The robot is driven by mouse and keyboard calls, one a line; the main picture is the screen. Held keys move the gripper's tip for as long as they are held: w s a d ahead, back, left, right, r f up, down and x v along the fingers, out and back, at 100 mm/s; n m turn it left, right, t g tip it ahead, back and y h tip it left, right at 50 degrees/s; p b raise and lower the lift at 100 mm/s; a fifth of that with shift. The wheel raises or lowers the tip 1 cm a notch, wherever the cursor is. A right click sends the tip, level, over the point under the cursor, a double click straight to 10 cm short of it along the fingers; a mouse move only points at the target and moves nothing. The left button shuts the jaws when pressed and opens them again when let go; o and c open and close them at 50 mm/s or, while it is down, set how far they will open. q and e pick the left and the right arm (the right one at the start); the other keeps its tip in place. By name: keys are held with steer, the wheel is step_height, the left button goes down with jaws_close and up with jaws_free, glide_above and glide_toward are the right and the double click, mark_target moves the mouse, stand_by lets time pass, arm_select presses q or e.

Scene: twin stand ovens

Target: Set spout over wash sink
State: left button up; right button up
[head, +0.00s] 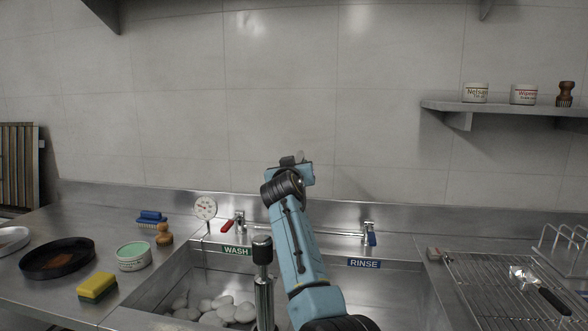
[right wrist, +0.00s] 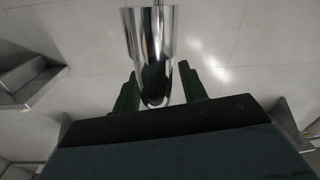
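The wash sink (head: 150,290) is at the left, under a green WASH label (head: 237,250), with several pale rounded objects (head: 215,308) in it. My right arm reaches up across the sinks, with its gripper (head: 290,163) high before the wall. In the right wrist view a chrome tube (right wrist: 150,45), which looks like the spout, lies between the two dark green fingers (right wrist: 159,88). The fingers stand apart, with a gap beside the tube on the right; contact on the left is unclear. In the head view my arm hides most of the spout. My left gripper is out of view.
A chrome post with a dark cap (head: 263,285) rises beside my arm. A red tap (head: 228,225), a blue tap (head: 371,235) and a dial (head: 205,208) stand behind the sinks. A shelf (head: 510,106) is at upper right, a wire rack (head: 490,290) at right.

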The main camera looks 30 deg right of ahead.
steer(key=shift+s, duration=0.1)
steer(key=v, duration=0.7)
steer(key=shift+a, duration=0.15)
steer(key=shift+s, duration=0.1)
